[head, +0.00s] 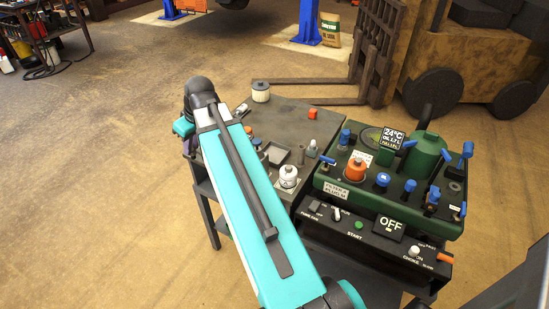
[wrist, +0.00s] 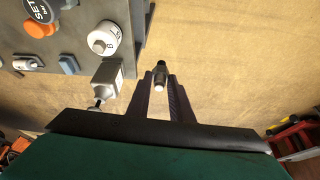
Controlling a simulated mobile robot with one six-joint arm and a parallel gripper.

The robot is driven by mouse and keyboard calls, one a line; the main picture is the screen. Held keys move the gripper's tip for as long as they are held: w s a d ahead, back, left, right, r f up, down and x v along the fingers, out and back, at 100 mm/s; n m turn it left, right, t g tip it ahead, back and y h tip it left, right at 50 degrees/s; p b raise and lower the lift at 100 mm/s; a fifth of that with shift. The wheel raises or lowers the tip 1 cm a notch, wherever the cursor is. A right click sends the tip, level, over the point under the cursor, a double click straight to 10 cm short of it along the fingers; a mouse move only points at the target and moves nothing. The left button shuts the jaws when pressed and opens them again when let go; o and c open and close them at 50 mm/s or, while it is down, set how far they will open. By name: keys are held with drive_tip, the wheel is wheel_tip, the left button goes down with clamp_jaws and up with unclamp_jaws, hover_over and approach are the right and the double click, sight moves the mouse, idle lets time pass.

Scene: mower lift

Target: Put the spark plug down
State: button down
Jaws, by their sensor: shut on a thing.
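The spark plug (wrist: 160,76) shows in the wrist view as a small dark and metal piece with a pale end. My gripper (wrist: 160,82) is shut on it, with one dark finger on either side. In the wrist view the plug appears over the floor, just beyond the edge of the grey bench (wrist: 70,15); its height cannot be told. In the head view my gripper is mostly hidden at the bench's left side, and the plug cannot be made out.
Near the gripper are a white labelled jar (wrist: 103,40), a grey block (wrist: 107,77) and a blue piece (wrist: 68,64). A green machine (head: 392,175) stands right. The bench's back middle looks clear.

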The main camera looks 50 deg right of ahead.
drive_tip(key=s+d+n, duration=0.1)
drive_tip(key=s+d, duration=0.2)
drive_tip(key=d, duration=0.6)
drive_tip(key=s+d+n+b, duration=0.1)
drive_tip(key=s+d, duration=0.3)
drive_tip(key=d, duration=0.6)
drive_tip(key=s+d+f+n+y, duration=0.1)
drive_tip(key=s+d, duration=0.3)
drive_tip(key=d, duration=0.5)
drive_tip(key=shift+d, duration=0.25)
drive_tip(key=shift+w+f, duration=0.1)
drive_tip(key=w+a+r+m, duration=0.1)
drive_tip(key=w+a, duration=0.5)
drive_tip(key=a, duration=0.4)
drive_tip(key=w+a+r+m, duration=0.1)
drive_tip(key=w+a+r, duration=0.1)
drive_tip(key=w+a, duration=0.65)
drive_tip(key=w+a+r+m+h, duration=0.1)
drive_tip(key=a+r+m, duration=0.2)
drive_tip(key=a, duration=2.5)
drive_tip(key=shift+a+r+h, duration=0.35)
drive_tip(key=shift+r+h, duration=0.05)
drive_tip(key=shift+r, duration=0.1)
drive_tip(key=shift+s, duration=0.1)
